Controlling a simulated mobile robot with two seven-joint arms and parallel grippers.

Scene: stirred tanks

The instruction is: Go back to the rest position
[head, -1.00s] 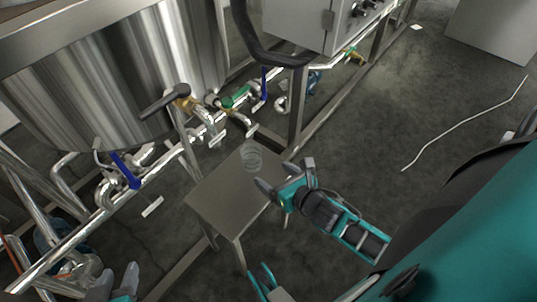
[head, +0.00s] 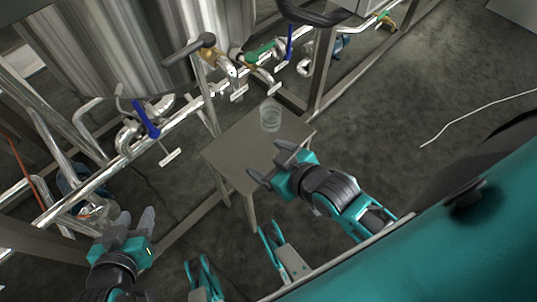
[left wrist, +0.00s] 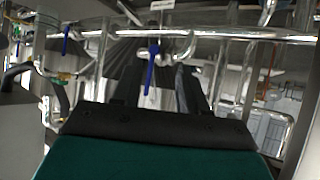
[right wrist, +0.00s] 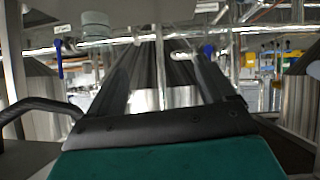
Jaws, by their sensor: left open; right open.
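My right gripper (head: 272,166) is open and empty, over the near right part of a small metal table. Its fingers also show in the right wrist view (right wrist: 160,75), with nothing between them. A clear glass (head: 270,115) stands upright on the table, a little beyond the right gripper and apart from it. My left gripper (head: 136,222) is open and empty at the lower left, over the floor left of the table. Its dark fingers show in the left wrist view (left wrist: 155,80).
The small metal table (head: 228,156) stands before a large steel tank (head: 110,50). Open floor (head: 420,85) lies to the right, with a white cable (head: 470,118).

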